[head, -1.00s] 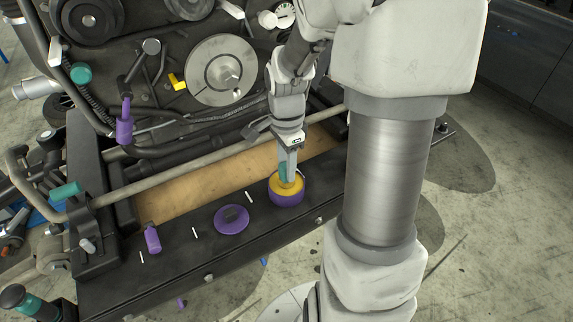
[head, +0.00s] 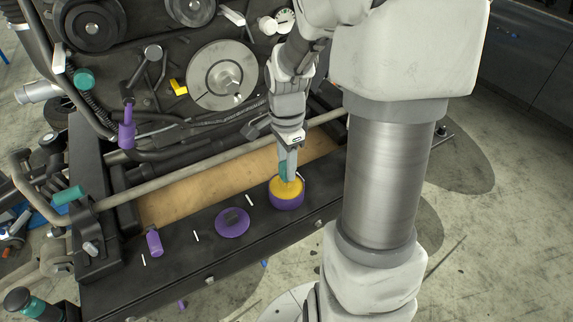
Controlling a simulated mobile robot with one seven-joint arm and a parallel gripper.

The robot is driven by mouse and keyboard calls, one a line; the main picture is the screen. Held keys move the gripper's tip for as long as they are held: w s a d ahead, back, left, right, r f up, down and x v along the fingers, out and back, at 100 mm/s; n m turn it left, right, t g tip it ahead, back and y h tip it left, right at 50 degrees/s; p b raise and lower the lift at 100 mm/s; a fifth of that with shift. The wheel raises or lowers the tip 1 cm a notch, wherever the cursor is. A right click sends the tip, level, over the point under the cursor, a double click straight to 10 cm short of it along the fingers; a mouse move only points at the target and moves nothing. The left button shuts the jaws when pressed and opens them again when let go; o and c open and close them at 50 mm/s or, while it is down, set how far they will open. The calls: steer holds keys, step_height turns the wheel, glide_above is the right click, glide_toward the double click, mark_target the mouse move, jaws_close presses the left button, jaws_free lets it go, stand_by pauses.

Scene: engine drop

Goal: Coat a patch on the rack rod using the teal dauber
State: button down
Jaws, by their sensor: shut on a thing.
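My gripper (head: 288,172) points down over a round purple tub (head: 286,200) with a yellow filling, on the black front ledge. It is shut on the teal dauber (head: 282,171), of which only a small teal part shows beside the fingers. The dauber's lower end is at the yellow filling; I cannot tell how deep it sits. The rack rod seems to be the long grey bar (head: 190,164) running slantwise in front of the engine, behind the tub.
A purple disc (head: 232,222) with a dark knob and a purple cylinder (head: 154,243) lie on the ledge (head: 215,262), with several white marks. A tan board (head: 180,200) lies behind the ledge. The engine's pulleys and hoses (head: 215,80) stand close behind my gripper.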

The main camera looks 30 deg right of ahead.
mark_target(282, 163)
steer(key=shift+r+p, duration=1.65)
steer(key=shift+r, duration=1)
steer(key=shift+w+a+f+n, duration=0.2)
steer(key=shift+w+a+n, duration=0.2)
steer(key=shift+n, duration=0.4)
steer(key=w+a+f+n, duration=0.1)
steer(key=w+a+n, duration=0.2)
steer(key=n, duration=0.5)
steer(key=w+a+f+n, duration=0.2)
steer(key=w+a+n, duration=0.1)
steer(key=a+n, duration=0.3)
steer(key=n, duration=0.2)
steer(key=shift+a+f+n, duration=0.2)
steer(key=shift+f+n, duration=0.1)
steer(key=shift+n, duration=0.1)
